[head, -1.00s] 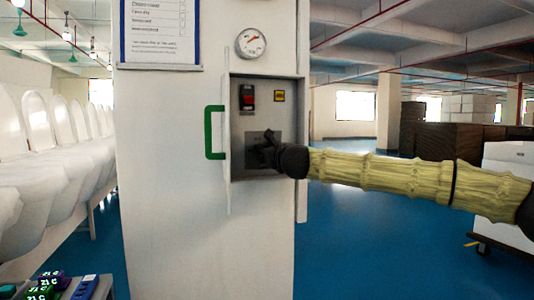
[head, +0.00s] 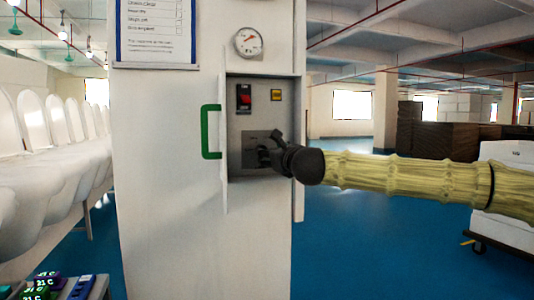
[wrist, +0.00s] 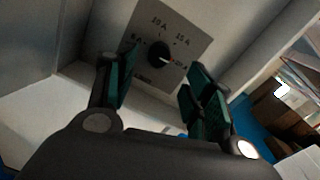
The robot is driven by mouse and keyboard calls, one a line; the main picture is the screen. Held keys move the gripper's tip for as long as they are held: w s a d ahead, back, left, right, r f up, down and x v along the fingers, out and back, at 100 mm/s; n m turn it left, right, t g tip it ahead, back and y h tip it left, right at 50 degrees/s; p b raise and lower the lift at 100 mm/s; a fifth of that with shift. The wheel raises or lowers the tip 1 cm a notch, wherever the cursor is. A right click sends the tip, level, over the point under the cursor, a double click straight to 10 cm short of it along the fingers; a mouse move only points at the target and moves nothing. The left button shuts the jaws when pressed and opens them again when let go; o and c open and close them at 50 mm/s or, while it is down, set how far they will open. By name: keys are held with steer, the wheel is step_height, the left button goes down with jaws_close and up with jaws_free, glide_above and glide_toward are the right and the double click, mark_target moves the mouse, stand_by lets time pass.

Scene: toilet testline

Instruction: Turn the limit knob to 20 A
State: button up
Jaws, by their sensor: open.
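The limit knob (wrist: 158,52) is a small dark round knob on a grey plate (wrist: 183,22) with current labels around it. Its white mark points to the lower right, toward the label that appears to read 20 A. In the head view the plate (head: 249,150) sits low in an open wall box, and my gripper partly covers it. My gripper (head: 264,150) is at the box opening in front of the plate. In the wrist view my gripper (wrist: 160,82) is open, its green-padded fingers apart and empty. The knob shows beyond the gap between them, apparently untouched.
The box has a red switch (head: 245,98) and a yellow label (head: 276,95) above the plate. Its open door with a green handle (head: 210,132) stands at the left. A gauge (head: 248,42) is above.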

steer(key=shift+v, duration=2.35)
